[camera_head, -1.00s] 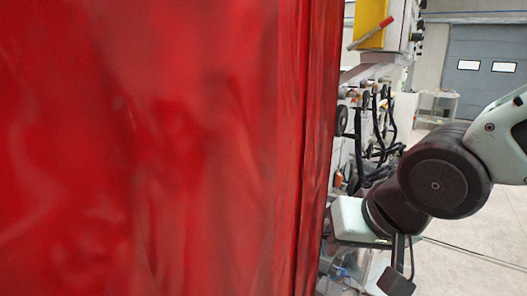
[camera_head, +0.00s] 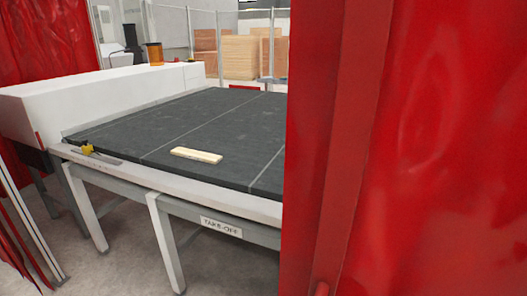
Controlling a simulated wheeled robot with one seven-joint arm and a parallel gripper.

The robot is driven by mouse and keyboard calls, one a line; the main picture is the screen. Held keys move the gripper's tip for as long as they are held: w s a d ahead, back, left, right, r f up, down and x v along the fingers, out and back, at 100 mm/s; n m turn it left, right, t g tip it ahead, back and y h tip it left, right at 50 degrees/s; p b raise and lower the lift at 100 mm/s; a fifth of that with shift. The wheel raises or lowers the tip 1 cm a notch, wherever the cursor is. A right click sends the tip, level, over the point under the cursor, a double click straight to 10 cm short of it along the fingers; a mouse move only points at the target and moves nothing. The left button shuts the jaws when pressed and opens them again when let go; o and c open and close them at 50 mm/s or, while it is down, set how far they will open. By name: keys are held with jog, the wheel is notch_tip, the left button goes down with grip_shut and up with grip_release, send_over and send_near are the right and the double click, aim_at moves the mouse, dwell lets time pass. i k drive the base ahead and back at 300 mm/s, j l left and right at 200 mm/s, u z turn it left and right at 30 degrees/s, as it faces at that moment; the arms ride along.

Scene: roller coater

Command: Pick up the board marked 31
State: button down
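A small pale wooden board (camera_head: 196,155) lies flat on the dark top of the take-off table (camera_head: 222,118), near its front edge. Any number on the board is too small to read. The right part of the table is hidden behind a red curtain. My gripper is not in view now.
A red curtain (camera_head: 420,150) fills the right side, close to me. A white machine housing (camera_head: 110,90) stands along the table's left end. A yellow-handled tool (camera_head: 88,149) lies at the near left corner. Wooden stacks (camera_head: 240,57) stand behind a fence. Most of the visible tabletop is clear.

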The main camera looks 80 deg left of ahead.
aim_at(187, 153)
jog(key=u, duration=2.85)
jog(key=i+j+z, duration=0.1)
jog(key=i+j, duration=0.7)
jog(key=i+j+z, duration=0.15)
jog(key=i+j, duration=0.25)
jog(key=i+j+z, duration=0.1)
jog(key=i+j, duration=0.3)
jog(key=i+j+z, duration=0.1)
jog(key=i+j, duration=0.3)
jog(key=j, duration=0.2)
jog(key=i+j, duration=0.35)
jog(key=j, duration=0.15)
jog(key=i+j+z, duration=0.15)
jog(key=i+j, duration=0.2)
jog(key=j, duration=0.15)
jog(key=i+j+z, duration=0.1)
jog(key=i+j, duration=0.2)
jog(key=j, duration=0.25)
